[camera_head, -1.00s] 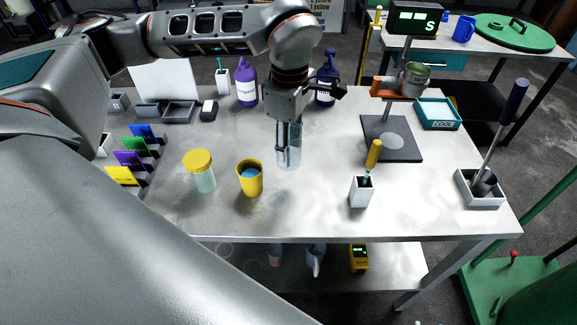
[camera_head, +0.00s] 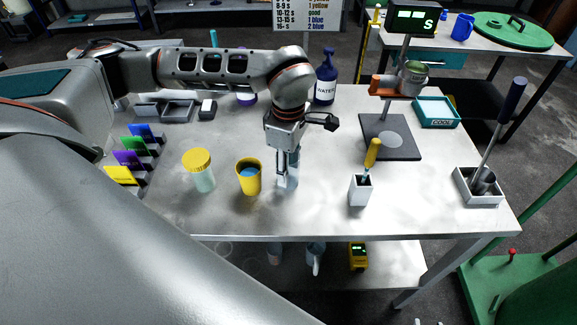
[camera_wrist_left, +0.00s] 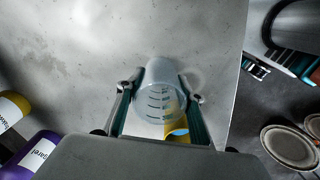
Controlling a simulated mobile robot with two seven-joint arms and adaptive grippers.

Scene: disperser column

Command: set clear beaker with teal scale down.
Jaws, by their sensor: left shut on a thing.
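The clear beaker (camera_head: 291,181) with a teal scale is at the middle of the table (camera_head: 310,215), just right of the yellow cup. My left gripper (camera_head: 287,170) is shut on the clear beaker from above. In the left wrist view the clear beaker (camera_wrist_left: 162,98) sits between the two fingers (camera_wrist_left: 160,100), and its dark scale marks show. The beaker looks upright and at or very near the table top; I cannot tell whether its base touches. My right gripper is not in view.
The yellow cup (camera_head: 249,178) stands close left of the beaker. A yellow-lidded jar (camera_head: 200,172) is farther left. A white holder (camera_head: 360,190) with a yellow-handled tool stands to the right. The table's front is clear.

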